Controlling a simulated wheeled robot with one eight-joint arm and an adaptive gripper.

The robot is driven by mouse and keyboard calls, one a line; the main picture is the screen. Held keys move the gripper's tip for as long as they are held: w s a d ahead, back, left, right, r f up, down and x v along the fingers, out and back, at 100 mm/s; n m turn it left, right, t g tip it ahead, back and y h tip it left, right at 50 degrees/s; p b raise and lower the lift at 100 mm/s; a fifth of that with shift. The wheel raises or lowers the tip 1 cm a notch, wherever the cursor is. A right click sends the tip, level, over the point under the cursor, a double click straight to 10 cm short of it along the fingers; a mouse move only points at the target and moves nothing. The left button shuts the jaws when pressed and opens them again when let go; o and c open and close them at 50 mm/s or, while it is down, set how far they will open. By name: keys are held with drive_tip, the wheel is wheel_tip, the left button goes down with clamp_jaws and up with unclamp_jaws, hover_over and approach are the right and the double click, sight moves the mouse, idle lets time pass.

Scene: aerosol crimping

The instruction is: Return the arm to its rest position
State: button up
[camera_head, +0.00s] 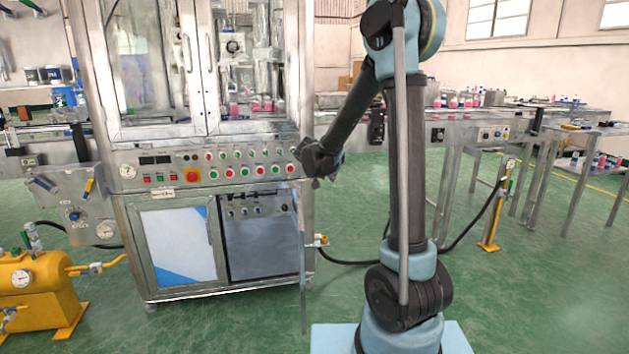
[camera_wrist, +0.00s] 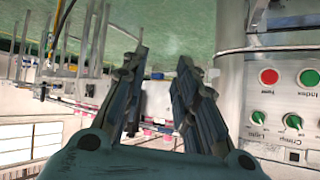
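My gripper (camera_head: 316,172) is at the end of my arm, close to the right end of the crimping machine's button panel (camera_head: 215,165) in the head view. I cannot tell in that view whether it touches the panel. In the wrist view my gripper (camera_wrist: 162,62) has its two dark fingers apart, with nothing held between them. The panel's red and green buttons and green knobs (camera_wrist: 293,121) show just right of the fingers there. My arm is bent, with its elbow high and its forearm sloping down to the left.
The steel machine cabinet (camera_head: 180,240) with glass doors stands at the left. A yellow tank unit (camera_head: 40,290) is at the lower left. A conveyor table (camera_head: 470,118) runs along the back right. A black hose (camera_head: 350,262) lies on the green floor. Open floor lies at the right.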

drive_tip(key=s+d+n+g, duration=0.1)
drive_tip(key=s+d+g, duration=0.1)
drive_tip(key=s+d, duration=0.7)
drive_tip(key=s+d+n+g, duration=0.1)
drive_tip(key=s+d+g, duration=0.25)
drive_tip(key=s, duration=0.95)
drive_tip(key=s+f+n+g+y, duration=0.1)
drive_tip(key=s+f+n+y, duration=0.1)
drive_tip(key=s, duration=0.9)
drive_tip(key=s+f+n+g+y, duration=0.1)
drive_tip(key=s+f, duration=0.4)
drive_tip(key=s, duration=0.7)
drive_tip(key=shift+d+f+n+y, duration=0.2)
drive_tip(key=shift+d+n+y, duration=0.2)
drive_tip(key=shift+n+y, duration=0.15)
